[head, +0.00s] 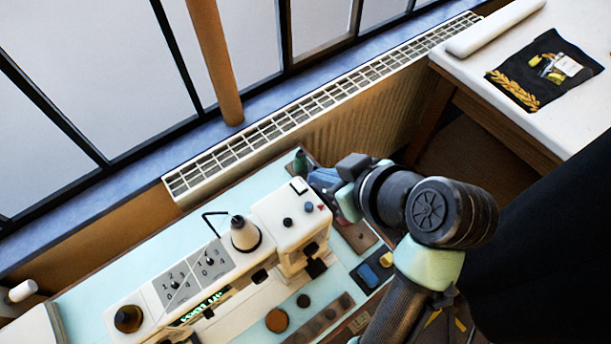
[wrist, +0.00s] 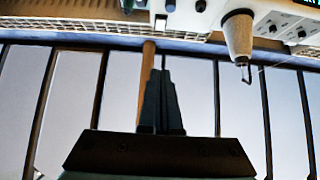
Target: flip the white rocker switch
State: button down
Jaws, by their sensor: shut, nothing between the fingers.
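The sewing machine (head: 290,215) stands on the light blue table, its white head at the right end. A small white piece in a dark frame (head: 299,187), which looks like the white rocker switch, is on top of that head. It seems to show in the wrist view as a small white square (wrist: 160,21) near the top. My gripper (wrist: 161,74) is shut and empty, its dark fingers together below that square in the picture. In the head view my gripper (head: 322,182) is just right of the switch; whether they touch cannot be told.
A thread cone (head: 245,234) and a bent black wire guide stand on the machine, left of the switch. Dark knobs (head: 287,222) are close by. A radiator (head: 300,115) and windows run behind. A white table (head: 545,95) with a black cloth is at the upper right.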

jog(key=shift+w, duration=0.1)
jog(key=p, duration=0.2)
send_over(299, 186)
notch_tip(299, 186, down, 7)
jog(key=shift+r, duration=0.15)
notch_tip(299, 186, down, 4)
jog(key=shift+r+p, duration=0.25)
jog(key=shift+p, duration=0.05)
jog(key=shift+f, duration=0.45)
